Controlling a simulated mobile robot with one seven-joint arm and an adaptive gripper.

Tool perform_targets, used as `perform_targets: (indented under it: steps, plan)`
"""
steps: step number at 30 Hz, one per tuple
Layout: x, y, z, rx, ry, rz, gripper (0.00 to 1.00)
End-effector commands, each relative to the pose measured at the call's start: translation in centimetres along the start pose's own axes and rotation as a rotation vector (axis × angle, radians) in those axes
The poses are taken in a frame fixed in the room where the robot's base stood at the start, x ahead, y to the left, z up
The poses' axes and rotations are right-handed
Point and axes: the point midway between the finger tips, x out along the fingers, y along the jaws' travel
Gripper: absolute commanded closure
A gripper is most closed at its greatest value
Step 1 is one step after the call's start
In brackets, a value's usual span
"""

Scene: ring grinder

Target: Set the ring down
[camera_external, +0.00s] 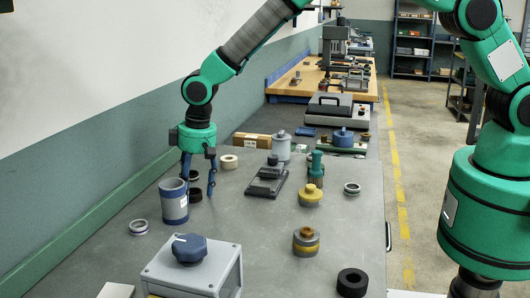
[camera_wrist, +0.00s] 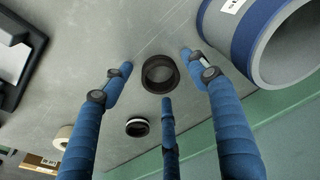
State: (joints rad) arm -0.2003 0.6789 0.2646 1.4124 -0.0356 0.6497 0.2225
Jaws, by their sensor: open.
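A dark ring (camera_wrist: 160,74) sits flat on the grey bench top between the fingertips of my gripper (camera_wrist: 162,80) in the wrist view. The gripper's three blue fingers are spread around it, with visible gaps at the two side fingers; contact with the middle finger is hard to tell. In the external view my gripper (camera_external: 198,188) points down at the left of the bench, and the dark ring (camera_external: 195,195) shows by its fingers, partly hidden.
A grey-blue cylinder (camera_external: 174,204) stands close beside the fingers. Another dark ring (camera_wrist: 137,127) lies nearby, as does a cream roll (camera_external: 228,162). A grey box with a blue knob (camera_external: 189,247) is at the front. The green wall ledge runs along the left.

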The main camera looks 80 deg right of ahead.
Motion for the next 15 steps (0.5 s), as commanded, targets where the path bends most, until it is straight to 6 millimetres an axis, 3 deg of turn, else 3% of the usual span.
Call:
perform_targets:
  steps: [8, 15]
  plan:
    - [-2.5, 0.0, -0.1, 0.0, 0.001, 0.0, 0.41]
    - [-6.3, 0.0, -0.1, 0.0, 0.002, 0.0, 0.41]
